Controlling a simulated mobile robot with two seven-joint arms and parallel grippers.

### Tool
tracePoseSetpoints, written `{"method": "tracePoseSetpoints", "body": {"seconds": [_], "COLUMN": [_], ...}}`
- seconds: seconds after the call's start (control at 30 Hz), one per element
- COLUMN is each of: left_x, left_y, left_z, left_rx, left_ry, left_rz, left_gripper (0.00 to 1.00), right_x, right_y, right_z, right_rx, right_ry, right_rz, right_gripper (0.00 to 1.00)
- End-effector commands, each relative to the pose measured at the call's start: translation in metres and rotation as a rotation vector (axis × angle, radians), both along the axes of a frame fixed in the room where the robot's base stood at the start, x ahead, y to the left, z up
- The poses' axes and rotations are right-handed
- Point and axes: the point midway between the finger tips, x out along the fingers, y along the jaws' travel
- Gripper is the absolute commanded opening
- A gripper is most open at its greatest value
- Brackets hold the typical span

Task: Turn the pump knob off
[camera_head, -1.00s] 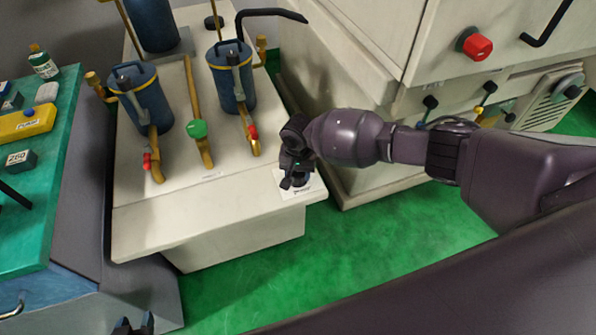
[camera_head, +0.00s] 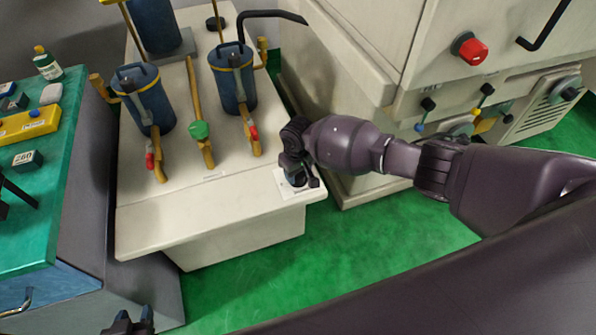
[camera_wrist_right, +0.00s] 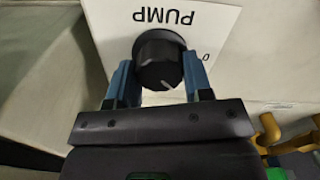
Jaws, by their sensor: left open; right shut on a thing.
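The pump knob (camera_wrist_right: 158,58) is black and round, with a pale pointer line toward the lower right in the right wrist view. It sits on a white plate (camera_wrist_right: 108,22) lettered "PUMP", with a partly hidden "0" at its right. My right gripper (camera_wrist_right: 160,85) is shut on the knob, one blue finger on each side. In the head view my right gripper (camera_head: 298,178) is over the white plate (camera_head: 282,188) at the bench's front right corner and hides most of the knob. My left gripper (camera_head: 129,324) is open and empty at the bottom edge.
The pale bench (camera_head: 180,225) carries blue filter canisters (camera_head: 145,98), brass pipes and a green valve handle (camera_head: 198,130). A beige machine (camera_head: 350,75) with a red knob (camera_head: 470,48) stands at right. A teal-topped table (camera_head: 50,190) stands at left. Green floor is clear in front.

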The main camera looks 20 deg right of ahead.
Motion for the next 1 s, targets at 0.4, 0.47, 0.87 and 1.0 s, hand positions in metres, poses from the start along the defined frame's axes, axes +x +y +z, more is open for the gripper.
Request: {"method": "tracePoseSetpoints", "body": {"seconds": [0.4, 0.47, 0.87, 1.0], "left_x": [0.0000, 0.0006, 0.0045, 0.0046], "left_y": [0.0001, 0.0000, -0.0007, -0.0007], "left_z": [0.0024, 0.0026, 0.0031, 0.0028], "left_rx": [0.000, 0.000, 0.000, 0.000], "left_ry": [-0.001, -0.002, -0.009, -0.009], "left_rz": [0.000, 0.000, -0.002, -0.002], "left_gripper": [0.43, 0.43, 0.43, 0.43], "right_x": [-0.0009, -0.0010, -0.0015, -0.0015], "right_y": [0.0007, 0.0006, 0.0007, 0.0008], "right_z": [-0.0008, -0.0008, -0.0011, -0.0010], "right_rx": [-0.001, 0.000, 0.000, 0.000], "right_ry": [0.002, 0.002, 0.002, 0.002], "right_rz": [0.393, 0.448, 0.740, 0.800], "right_gripper": [0.23, 0.23, 0.23, 0.23]}}
